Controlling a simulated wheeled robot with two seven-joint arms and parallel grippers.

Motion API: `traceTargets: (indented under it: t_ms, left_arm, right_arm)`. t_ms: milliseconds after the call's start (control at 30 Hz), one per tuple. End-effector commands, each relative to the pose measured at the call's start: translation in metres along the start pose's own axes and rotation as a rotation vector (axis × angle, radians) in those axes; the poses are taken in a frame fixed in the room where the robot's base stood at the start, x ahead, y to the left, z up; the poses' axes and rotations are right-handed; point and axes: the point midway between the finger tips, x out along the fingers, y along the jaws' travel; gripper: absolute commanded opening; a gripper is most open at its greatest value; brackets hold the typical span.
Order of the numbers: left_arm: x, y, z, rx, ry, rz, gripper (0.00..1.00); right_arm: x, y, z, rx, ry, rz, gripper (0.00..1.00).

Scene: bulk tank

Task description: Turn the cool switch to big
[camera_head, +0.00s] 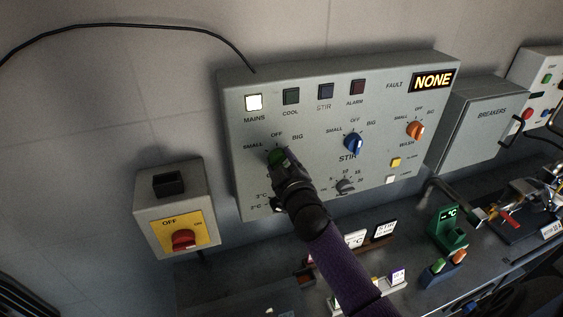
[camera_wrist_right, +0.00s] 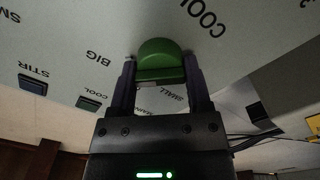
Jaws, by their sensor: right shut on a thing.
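The green cool switch knob (camera_head: 277,156) is on the left of the grey control panel (camera_head: 330,115), with SMALL, OFF and BIG printed around it. My right gripper (camera_head: 280,163) is shut on this knob. In the right wrist view, the fingers (camera_wrist_right: 159,75) hold the green knob (camera_wrist_right: 158,50) from both sides, and the BIG and SMALL labels lie on either side. My gripper hides most of the knob in the head view, and I cannot tell which mark it points to. The cool lamp (camera_head: 291,96) is dark. My left gripper is not in view.
The blue stir knob (camera_head: 354,145) and orange wash knob (camera_head: 415,130) sit to the right on the panel. The mains lamp (camera_head: 253,102) is lit and the fault display (camera_head: 433,82) reads NONE. A red isolator switch (camera_head: 183,239) is at lower left.

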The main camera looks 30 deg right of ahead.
Motion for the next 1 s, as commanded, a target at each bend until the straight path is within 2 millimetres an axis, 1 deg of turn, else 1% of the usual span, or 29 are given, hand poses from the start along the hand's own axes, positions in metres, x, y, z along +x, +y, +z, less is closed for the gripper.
traceTargets:
  t_ms: [300,833,867,900,967,1000]
  left_arm:
    - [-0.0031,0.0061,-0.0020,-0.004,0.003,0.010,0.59]
    - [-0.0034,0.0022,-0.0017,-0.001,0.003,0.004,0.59]
    - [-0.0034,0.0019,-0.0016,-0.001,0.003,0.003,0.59]
    - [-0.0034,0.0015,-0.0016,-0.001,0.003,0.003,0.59]
    - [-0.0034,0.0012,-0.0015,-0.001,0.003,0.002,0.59]
    - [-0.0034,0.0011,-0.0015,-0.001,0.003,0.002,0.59]
  right_arm:
    - [-0.0003,-0.0011,0.0011,0.106,-0.004,-0.003,0.04]
    - [-0.0003,-0.0016,0.0014,0.128,-0.004,-0.003,0.04]
    - [-0.0003,-0.0016,0.0014,0.128,-0.004,-0.003,0.67]
    - [-0.0003,-0.0015,0.0013,0.128,-0.004,-0.003,0.75]
    - [-0.0002,-0.0013,0.0011,0.127,-0.004,-0.003,0.88]
    - [-0.0002,-0.0011,0.0010,0.127,-0.003,-0.002,0.97]
